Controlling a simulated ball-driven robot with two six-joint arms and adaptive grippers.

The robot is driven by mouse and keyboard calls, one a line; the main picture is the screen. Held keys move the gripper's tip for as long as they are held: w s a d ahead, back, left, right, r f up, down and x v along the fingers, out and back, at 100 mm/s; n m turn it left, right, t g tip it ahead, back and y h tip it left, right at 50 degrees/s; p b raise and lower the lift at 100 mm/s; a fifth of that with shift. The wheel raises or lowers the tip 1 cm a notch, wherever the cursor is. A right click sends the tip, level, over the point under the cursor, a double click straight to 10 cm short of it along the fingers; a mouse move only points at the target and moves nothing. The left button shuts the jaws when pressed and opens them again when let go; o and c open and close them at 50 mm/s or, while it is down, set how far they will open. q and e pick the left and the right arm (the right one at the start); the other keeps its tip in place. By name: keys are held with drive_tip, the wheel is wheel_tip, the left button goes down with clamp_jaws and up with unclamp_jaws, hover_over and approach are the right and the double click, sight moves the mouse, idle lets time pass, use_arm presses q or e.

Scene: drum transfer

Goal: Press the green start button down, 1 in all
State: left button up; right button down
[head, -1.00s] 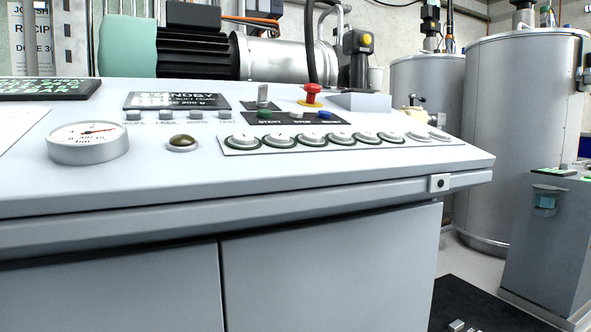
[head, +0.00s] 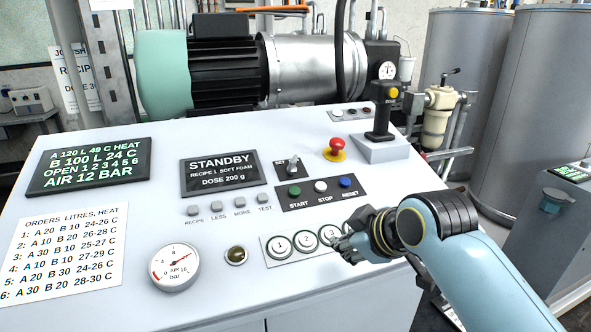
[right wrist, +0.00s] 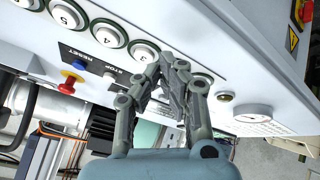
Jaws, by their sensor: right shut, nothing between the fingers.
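The green start button (head: 294,191) sits at the left end of a black strip on the sloped panel, above its START label. The white stop button (head: 320,186) and blue reset button (head: 345,182) are beside it. My right gripper (head: 345,246) is shut and empty, by numbered button 3, to the right of and nearer than the green button, apart from it. In the right wrist view my right gripper (right wrist: 172,62) has its fingertips together over the numbered row; the green button is not visible there. My left gripper is not in view.
A red mushroom button (head: 336,148) and a joystick (head: 383,110) stand farther back. A selector switch (head: 292,165) rises just behind the green button. The numbered buttons (head: 305,241) lie in front. A gauge (head: 175,267) and display (head: 220,174) are to the left.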

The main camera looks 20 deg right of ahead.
sight(295, 192)
use_arm(q)
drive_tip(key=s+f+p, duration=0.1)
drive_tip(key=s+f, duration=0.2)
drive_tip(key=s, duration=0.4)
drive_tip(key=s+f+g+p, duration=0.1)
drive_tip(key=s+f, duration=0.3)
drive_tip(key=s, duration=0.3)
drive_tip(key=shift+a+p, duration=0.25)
drive_tip(key=shift+p, duration=0.1)
use_arm(e)
drive_tip(key=w+a+r+n+t+y, duration=0.1)
drive_tip(key=w+a+r+n+t, duration=0.2)
drive_tip(key=w+r, duration=0.9)
drive_tip(key=w+a+n, duration=0.1)
drive_tip(key=w, duration=0.1)
drive_tip(key=shift+w+a+r+t, duration=0.15)
drive_tip(key=shift+w+r+t, duration=0.15)
drive_tip(key=shift+w+r, duration=0.1)
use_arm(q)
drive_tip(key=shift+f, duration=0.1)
